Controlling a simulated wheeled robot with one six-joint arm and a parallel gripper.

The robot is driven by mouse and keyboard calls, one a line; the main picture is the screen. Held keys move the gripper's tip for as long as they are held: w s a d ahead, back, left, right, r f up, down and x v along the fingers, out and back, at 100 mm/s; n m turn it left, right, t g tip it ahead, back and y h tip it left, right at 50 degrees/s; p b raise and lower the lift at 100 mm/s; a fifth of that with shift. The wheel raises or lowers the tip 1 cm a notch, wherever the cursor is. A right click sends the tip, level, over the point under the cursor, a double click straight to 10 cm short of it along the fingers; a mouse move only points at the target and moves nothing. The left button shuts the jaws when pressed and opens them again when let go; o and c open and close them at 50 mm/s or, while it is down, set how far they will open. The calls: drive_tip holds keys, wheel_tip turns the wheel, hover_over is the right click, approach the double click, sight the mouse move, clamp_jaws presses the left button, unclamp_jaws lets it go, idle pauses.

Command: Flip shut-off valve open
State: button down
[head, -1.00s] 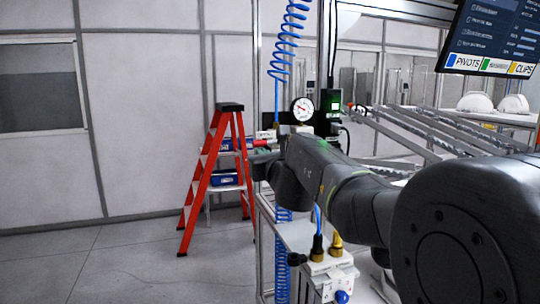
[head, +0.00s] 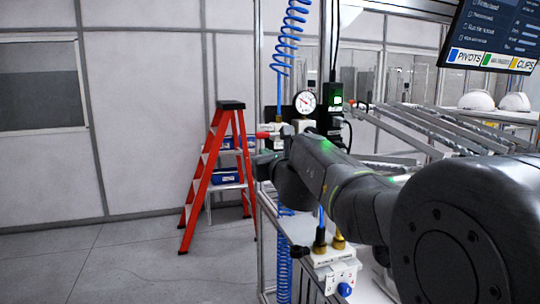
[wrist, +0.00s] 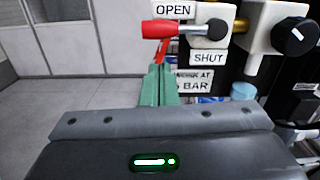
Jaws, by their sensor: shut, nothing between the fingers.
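The shut-off valve's red lever (wrist: 165,29) sticks out level to the left on a metal stem from a pale valve body (wrist: 212,18) in the wrist view. The OPEN label (wrist: 173,10) is just above the lever, and the SHUT label (wrist: 208,57) is below the valve body. In the head view the red lever (head: 264,135) shows left of the gauge. My gripper (wrist: 158,72) has its green fingers together and empty, with the tips just below the red grip. I cannot tell whether they touch it. In the head view my arm hides the fingertips.
A black knob (wrist: 296,38) on a white body is right of the valve. A round gauge (head: 305,101) and a coiled blue hose (head: 287,40) are near the valve. A red stepladder (head: 215,175) stands behind to the left. Floor at the left is clear.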

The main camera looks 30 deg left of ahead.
drive_tip(key=f+v, duration=0.1)
drive_tip(key=v, duration=0.9)
drive_tip(key=shift+s+f+b, duration=0.25)
drive_tip(key=shift+f+b, duration=0.1)
drive_tip(key=shift+f, duration=0.05)
drive_tip(key=x, duration=0.9)
drive_tip(key=w+d+n+b, duration=0.1)
drive_tip(key=w+n, duration=0.4)
drive_tip(key=n, duration=0.7)
drive_tip(key=shift+w+d+g, duration=0.35)
drive_tip(key=shift+d+g, duration=0.05)
drive_tip(key=shift+d, duration=0.25)
